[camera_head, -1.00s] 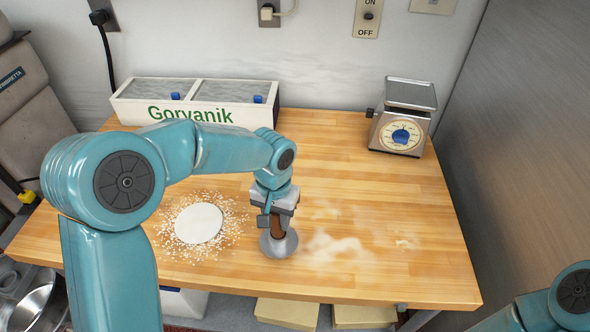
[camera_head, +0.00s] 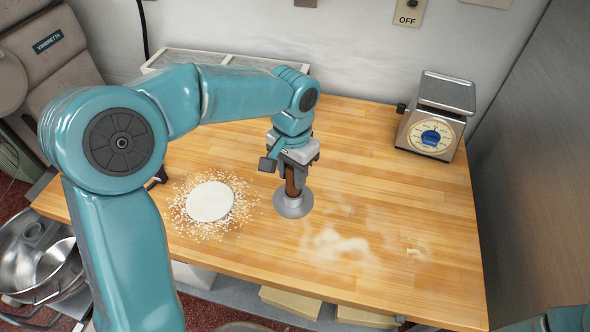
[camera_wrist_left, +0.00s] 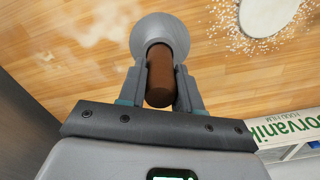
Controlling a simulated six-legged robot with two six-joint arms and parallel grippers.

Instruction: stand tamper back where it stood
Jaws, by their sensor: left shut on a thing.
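The tamper has a brown handle and a round grey metal base (camera_head: 294,206). My left gripper (camera_head: 293,172) is shut on its handle and holds it upright, base down. In the left wrist view the handle (camera_wrist_left: 160,75) sits between both fingers, with the grey base beyond. I cannot tell whether the base touches the wooden table (camera_head: 390,190) or hangs just above it. The tamper is right of a white dough disc (camera_head: 210,202) and behind and left of a smeared flour patch (camera_head: 335,243). My right gripper is out of view.
A kitchen scale (camera_head: 433,130) stands at the back right. A film box, partly hidden behind my left arm in the head view, is at the back left; its lettering shows in the left wrist view (camera_wrist_left: 285,124). The table's right half is mostly clear.

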